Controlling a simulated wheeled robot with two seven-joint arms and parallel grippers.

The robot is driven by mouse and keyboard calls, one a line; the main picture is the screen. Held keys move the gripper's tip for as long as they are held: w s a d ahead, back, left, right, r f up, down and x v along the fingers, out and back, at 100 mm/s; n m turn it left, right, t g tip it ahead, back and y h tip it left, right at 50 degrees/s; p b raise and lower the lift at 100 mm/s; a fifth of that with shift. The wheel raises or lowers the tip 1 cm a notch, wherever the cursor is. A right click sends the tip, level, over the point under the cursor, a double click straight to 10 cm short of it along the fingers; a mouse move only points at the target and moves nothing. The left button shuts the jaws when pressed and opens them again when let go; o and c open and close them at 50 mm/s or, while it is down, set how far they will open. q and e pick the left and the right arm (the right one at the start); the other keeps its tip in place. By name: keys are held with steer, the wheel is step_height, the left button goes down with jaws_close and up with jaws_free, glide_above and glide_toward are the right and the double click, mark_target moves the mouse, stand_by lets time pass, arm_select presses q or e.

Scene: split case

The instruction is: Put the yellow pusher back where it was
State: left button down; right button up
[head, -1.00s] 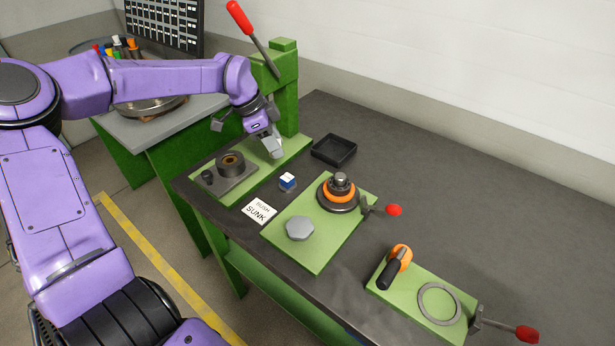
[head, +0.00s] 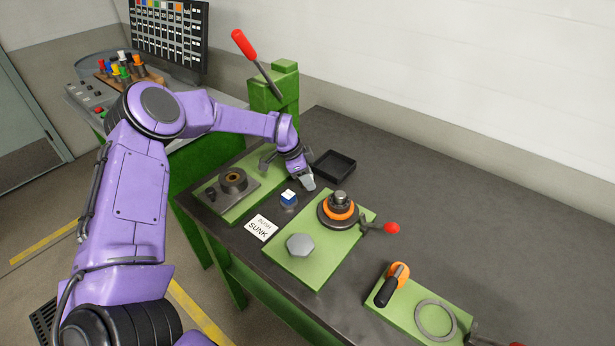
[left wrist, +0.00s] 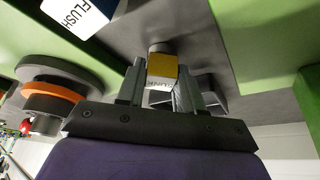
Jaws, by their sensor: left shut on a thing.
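My left gripper (head: 307,183) is over the dark bench, between the green press and the middle green plate. The left wrist view shows its fingers (left wrist: 160,88) shut on the yellow pusher (left wrist: 162,68), a yellow body with a grey round end and some lettering on a white part. The head view does not show the pusher clearly, since the hand hides it. A wooden rack (head: 128,79) with several coloured-topped pieces stands on the grey console at the back left. My right gripper does not show.
The green press (head: 274,100) stands behind. The middle plate (head: 312,268) bears a flanged part with an orange ring. The bench's right rear is clear.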

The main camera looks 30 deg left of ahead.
arm_select(q)
steer(key=c, duration=0.7)
jaws_free()
steer(key=b+v, duration=0.2)
steer(key=v, duration=1)
steer(key=shift+d+r, duration=0.1)
